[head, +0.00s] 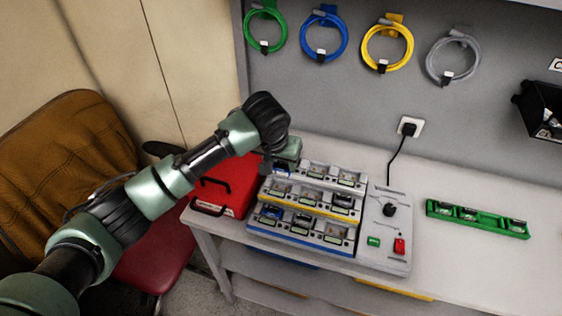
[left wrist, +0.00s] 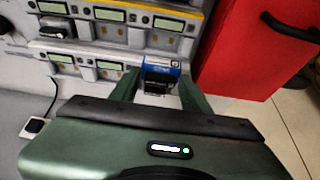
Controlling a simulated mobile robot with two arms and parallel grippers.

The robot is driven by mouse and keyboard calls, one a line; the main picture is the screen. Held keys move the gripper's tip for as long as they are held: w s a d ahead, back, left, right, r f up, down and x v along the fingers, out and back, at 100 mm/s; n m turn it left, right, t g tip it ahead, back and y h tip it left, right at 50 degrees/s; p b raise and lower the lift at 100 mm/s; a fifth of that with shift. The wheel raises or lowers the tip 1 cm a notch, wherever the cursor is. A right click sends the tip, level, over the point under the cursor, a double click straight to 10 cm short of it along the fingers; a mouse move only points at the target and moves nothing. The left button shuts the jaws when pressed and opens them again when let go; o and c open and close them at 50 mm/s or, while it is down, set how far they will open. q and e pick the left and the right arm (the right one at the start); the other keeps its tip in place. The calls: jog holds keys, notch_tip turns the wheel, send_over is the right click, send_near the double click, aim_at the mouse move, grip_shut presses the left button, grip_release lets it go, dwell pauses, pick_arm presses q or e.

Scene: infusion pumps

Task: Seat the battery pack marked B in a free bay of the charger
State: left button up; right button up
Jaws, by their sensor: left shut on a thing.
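The charger (head: 349,240) is a stepped block with three rows of bays, trimmed blue, yellow and white, on the bench. My left gripper (head: 281,163) is over the left end of its back row. In the left wrist view the gripper (left wrist: 160,88) has its fingers on either side of a battery pack (left wrist: 162,66) with a blue label and dark body, and is shut on it. The letter on the label is too small to read. The pack is at the end bay of that row; whether it is in the bay or just above cannot be told. My right gripper is not in view.
A red case (head: 236,172) with black handles stands close left of the charger. A control panel (head: 391,228) with a black knob adjoins the charger's right. A green tray (head: 478,219) lies on the bench at right. Coiled cables hang on the wall. Bench between panel and tray is clear.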

aim_at(281, 175)
pick_arm(q)
jog(key=shift+f+b, duration=0.3)
jog(key=shift+f, duration=0.15)
jog(key=shift+s+f, duration=0.15)
jog(key=shift+f, duration=0.05)
jog(key=shift+f+b, duration=0.55)
jog(key=shift+b, duration=0.3)
jog(key=shift+f, duration=1.9)
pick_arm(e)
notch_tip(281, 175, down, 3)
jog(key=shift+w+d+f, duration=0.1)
pick_arm(q)
jog(key=shift+f, duration=0.15)
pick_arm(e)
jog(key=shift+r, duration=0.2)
